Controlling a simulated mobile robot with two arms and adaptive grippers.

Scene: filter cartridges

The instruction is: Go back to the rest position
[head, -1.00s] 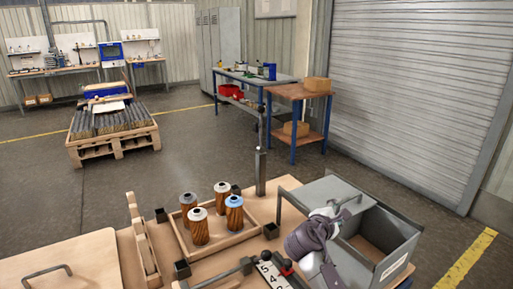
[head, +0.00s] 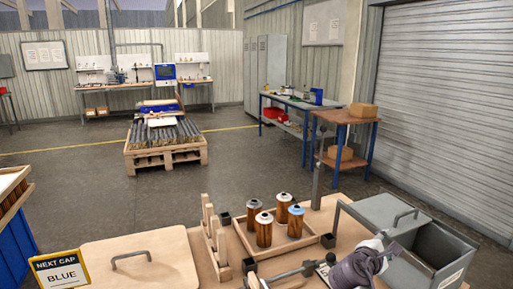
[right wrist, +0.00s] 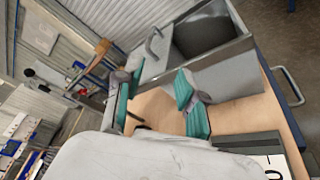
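My right gripper (head: 388,243) is at the lower right of the head view, in front of the grey metal bin (head: 440,249). In the right wrist view its two teal-padded fingers (right wrist: 157,103) are spread apart with nothing between them. Several brown cartridges stand upright in a shallow wooden tray (head: 243,236): one in front with a white cap (head: 264,231), one with a blue cap (head: 296,222), others behind. My left gripper is in neither view.
A "NEXT CAP BLUE" sign (head: 62,271) stands at the lower left beside a wooden lid with a handle (head: 138,266). A wooden rack (head: 216,246) adjoins the tray. A loaded pallet (head: 165,158) stands on open floor behind.

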